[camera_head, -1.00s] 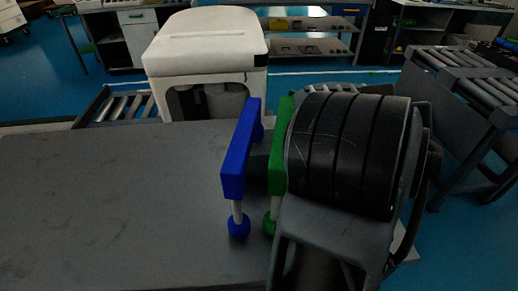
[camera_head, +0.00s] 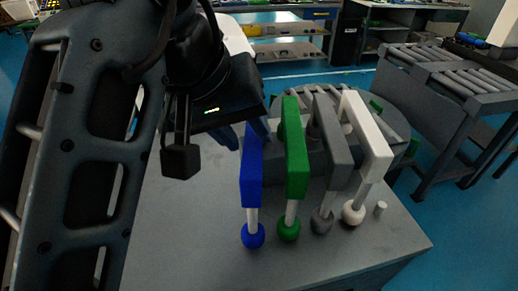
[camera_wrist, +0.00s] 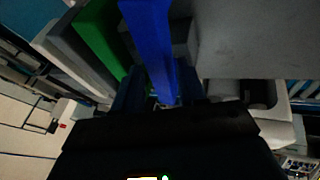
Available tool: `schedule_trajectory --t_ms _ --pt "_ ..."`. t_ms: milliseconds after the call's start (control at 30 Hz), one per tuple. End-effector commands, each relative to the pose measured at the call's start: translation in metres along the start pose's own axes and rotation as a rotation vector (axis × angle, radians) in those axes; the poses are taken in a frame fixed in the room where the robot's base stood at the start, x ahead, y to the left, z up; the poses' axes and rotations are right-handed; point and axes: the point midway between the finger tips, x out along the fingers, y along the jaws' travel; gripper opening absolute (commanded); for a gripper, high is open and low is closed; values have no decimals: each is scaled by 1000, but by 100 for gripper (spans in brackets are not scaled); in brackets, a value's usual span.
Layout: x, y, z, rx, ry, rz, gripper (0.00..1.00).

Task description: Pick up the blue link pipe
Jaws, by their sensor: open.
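The blue link pipe (camera_head: 252,180) stands upright on the grey table, leftmost in a row of similar pipes, with a blue ball foot at its near end. My gripper (camera_head: 243,135) is at its far upper end in the head view. In the wrist view my gripper (camera_wrist: 158,92) has its dark fingers apart, and the blue link pipe (camera_wrist: 149,40) runs between or just beyond them. I cannot tell whether the fingers touch it. The far end of the pipe is partly hidden by my gripper in the head view.
A green pipe (camera_head: 296,165) stands close to the right of the blue one, then a grey pipe (camera_head: 335,150) and a white pipe (camera_head: 368,140). The table (camera_head: 185,225) is bare at left front. Roller conveyors (camera_head: 445,75) stand beyond.

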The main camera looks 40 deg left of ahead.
Motion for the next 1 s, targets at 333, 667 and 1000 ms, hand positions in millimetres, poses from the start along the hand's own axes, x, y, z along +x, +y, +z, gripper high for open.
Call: schedule_trajectory --t_ms 333,667,1000 --pt "44 -1 1 -1 0 1 41" --pt "58 0 0 1 4 1 41" --pt "58 0 0 1 4 1 15"
